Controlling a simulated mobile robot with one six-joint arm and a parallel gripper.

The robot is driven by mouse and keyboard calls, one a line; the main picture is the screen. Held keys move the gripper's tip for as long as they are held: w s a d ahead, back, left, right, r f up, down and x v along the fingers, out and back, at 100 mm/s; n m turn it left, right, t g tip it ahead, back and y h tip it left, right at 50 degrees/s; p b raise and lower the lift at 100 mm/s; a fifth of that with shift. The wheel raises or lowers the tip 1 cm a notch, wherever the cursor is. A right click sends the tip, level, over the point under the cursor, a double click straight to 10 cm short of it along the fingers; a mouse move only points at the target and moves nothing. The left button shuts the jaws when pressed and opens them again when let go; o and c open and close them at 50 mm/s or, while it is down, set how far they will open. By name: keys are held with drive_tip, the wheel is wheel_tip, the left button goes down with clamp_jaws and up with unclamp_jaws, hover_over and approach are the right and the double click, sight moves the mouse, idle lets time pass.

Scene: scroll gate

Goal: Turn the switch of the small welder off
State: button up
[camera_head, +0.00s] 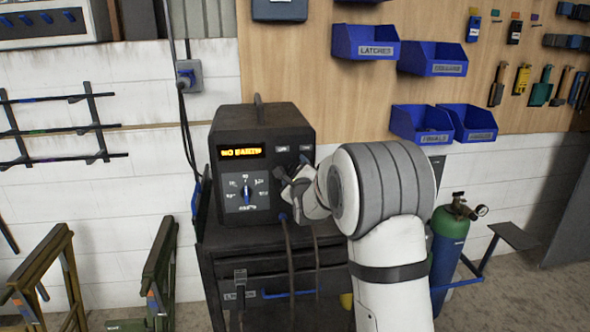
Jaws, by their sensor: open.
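The small welder (228,165) is a dark box with a top handle, standing on a dark cabinet. Its front has a lit orange display (241,152) and a panel with a blue-marked rotary knob (247,192). Two small pale labels show at the upper right of the front. My gripper (288,180) is open at the right side of the welder's front, below these labels. It covers part of that side, so I cannot clearly make out the switch or tell whether the jaws touch anything.
The cabinet (218,262) has a drawer with a blue handle, and cables hang down its front. A green and blue gas cylinder (452,235) stands at the right. Blue bins (365,42) hang on the wooden wall board. Metal stands (50,275) are on the floor at the left.

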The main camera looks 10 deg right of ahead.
drive_tip(key=c, duration=1)
drive_tip(key=shift+f+b, duration=0.15)
drive_tip(key=shift+b, duration=0.35)
drive_tip(key=shift+f+n+b, duration=0.15)
drive_tip(key=shift+n+b, duration=3.85)
drive_tip(key=shift+b, duration=0.8)
drive_tip(key=shift+f+n+b, duration=0.1)
drive_tip(key=shift+n+b, duration=3.9)
drive_tip(key=shift+b, duration=0.8)
